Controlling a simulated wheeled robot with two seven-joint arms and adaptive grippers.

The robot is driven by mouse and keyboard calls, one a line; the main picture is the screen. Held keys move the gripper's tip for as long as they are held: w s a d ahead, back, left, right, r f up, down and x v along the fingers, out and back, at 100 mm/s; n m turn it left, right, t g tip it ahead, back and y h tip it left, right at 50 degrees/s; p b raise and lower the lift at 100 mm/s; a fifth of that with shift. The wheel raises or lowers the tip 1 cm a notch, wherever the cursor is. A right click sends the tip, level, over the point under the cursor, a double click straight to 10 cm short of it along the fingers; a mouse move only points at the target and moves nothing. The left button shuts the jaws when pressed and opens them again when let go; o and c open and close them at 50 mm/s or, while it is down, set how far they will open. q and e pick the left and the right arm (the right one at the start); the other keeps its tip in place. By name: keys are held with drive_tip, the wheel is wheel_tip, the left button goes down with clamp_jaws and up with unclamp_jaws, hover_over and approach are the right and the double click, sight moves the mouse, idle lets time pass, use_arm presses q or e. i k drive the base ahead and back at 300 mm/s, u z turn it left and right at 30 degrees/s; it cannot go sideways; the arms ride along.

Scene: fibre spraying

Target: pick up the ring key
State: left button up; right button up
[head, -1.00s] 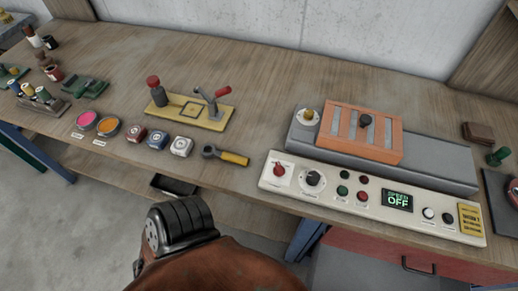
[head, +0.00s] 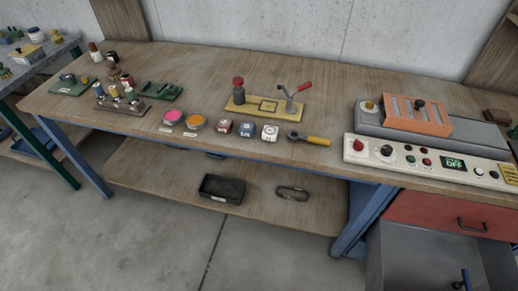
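A tool with a yellow handle and a dark ring-shaped head, which looks like the ring key (head: 310,138), lies flat near the front edge of the wooden workbench (head: 200,72). It is to the right of the white block and left of the control panel, and nothing touches it. Neither of my grippers shows in the head view.
Small blocks (head: 247,129) and paint tins (head: 174,117) line the bench front. A yellow press fixture (head: 263,106) stands behind. The cream control panel (head: 400,158) reads OFF. A black tray (head: 222,188) and a dark ring-like item (head: 292,193) lie on the lower shelf. A grey drawer (head: 405,265) stands open.

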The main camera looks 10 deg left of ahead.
sight(310, 138)
drive_tip(key=z, duration=0.2)
drive_tip(key=i, duration=0.65)
drive_tip(key=u, duration=1.95)
drive_tip(key=k, duration=1.9)
drive_tip(key=z, duration=0.8)
